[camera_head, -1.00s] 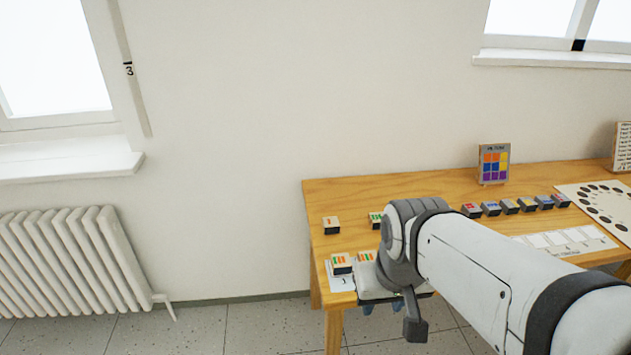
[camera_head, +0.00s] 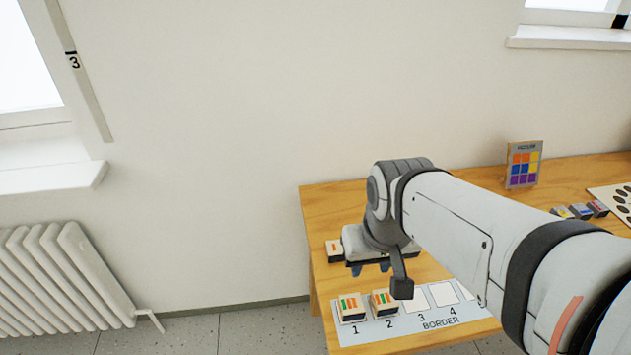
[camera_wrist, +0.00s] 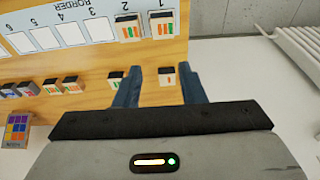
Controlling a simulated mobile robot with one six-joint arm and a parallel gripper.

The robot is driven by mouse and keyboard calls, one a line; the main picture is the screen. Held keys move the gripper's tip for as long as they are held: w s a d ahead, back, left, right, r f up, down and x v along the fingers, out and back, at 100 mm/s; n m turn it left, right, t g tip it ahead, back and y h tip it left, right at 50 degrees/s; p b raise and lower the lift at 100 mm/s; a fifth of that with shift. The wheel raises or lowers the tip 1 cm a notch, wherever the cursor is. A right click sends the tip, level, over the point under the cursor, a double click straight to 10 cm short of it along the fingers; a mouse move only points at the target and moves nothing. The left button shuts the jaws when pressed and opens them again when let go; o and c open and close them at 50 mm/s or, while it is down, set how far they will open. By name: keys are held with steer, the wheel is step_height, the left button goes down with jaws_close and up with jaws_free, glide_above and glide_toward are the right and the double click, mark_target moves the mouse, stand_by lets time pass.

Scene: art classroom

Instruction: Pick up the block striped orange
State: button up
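A small dark-based block with a white top and an orange stripe (camera_wrist: 167,76) sits on the wooden table. It appears between my gripper's (camera_wrist: 160,70) two blue fingers in the wrist view, nearer the right finger. In the head view this orange-striped block (camera_head: 333,248) shows partly at the left of my gripper (camera_head: 370,267). The fingers are apart and empty; whether the block is level with the tips or below them I cannot tell. A green-striped block (camera_wrist: 115,79) sits just outside the left finger.
Two orange-and-green striped blocks stand on slots 1 (camera_head: 350,308) and 2 (camera_head: 383,304) of the BORDER strip (camera_head: 405,328). More blocks (camera_wrist: 60,86) and a colour card (camera_head: 524,164) stand along the table (camera_head: 335,205). The wall is behind; a radiator (camera_head: 60,275) is left.

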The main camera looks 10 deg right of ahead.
steer(key=shift+o, duration=0.4)
steer(key=shift+a, duration=0.1)
steer(key=shift+o, duration=0.7)
steer(key=shift+w, duration=0.15)
steer(key=o, duration=0.6)
steer(key=shift+g, duration=0.7)
steer(key=w+f, duration=0.1)
steer(key=w, duration=0.2)
steer(key=w+f, duration=0.1)
steer(key=w, duration=0.3)
steer(key=w+f+b, duration=0.1)
steer(key=w+f, duration=0.1)
steer(key=w, duration=0.2)
steer(key=shift+w+a, duration=0.2)
steer(key=shift+w, duration=0.05)
steer(key=g, duration=0.1)
glide_above(336, 247)
steer(key=f, duration=0.9)
steer(key=shift+w+f+b, duration=0.15)
steer(key=shift+w+b, duration=0.2)
steer(key=shift+f, duration=0.35)
steer(key=shift+s+f, duration=0.2)
steer(key=shift+f, duration=1.6)
steer(key=shift+s+f, duration=0.15)
steer(key=shift+f, duration=1.6)
